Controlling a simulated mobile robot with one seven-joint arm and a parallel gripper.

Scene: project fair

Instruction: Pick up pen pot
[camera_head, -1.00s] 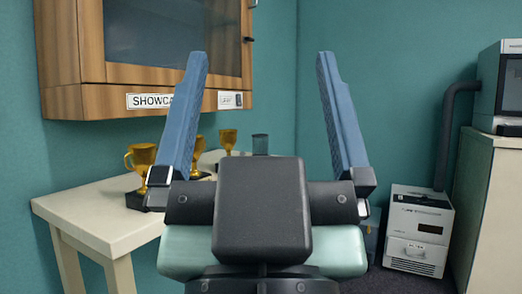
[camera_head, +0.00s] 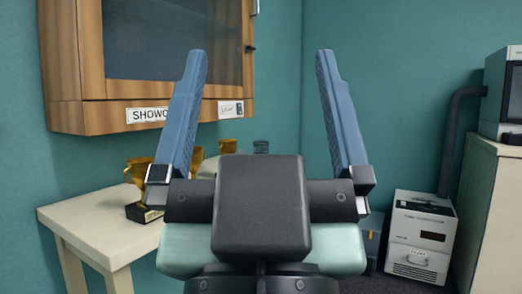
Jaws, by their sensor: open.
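The pen pot (camera_head: 261,147) appears to be the small dark see-through cup at the far end of the cream table (camera_head: 95,211). Only its upper part shows above my gripper's body; the rest is hidden. My gripper (camera_head: 256,55) is open and empty, its two blue fingers spread wide and pointing up in the picture. The pot lies beyond it, between the fingers in the picture, and does not appear to be touched.
Gold trophies (camera_head: 136,172) stand on the table left of the pot, partly behind my left finger. A wooden wall cabinet (camera_head: 85,60) hangs above. A white machine (camera_head: 420,236) stands on the floor at right, near a cream cabinet (camera_head: 486,220).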

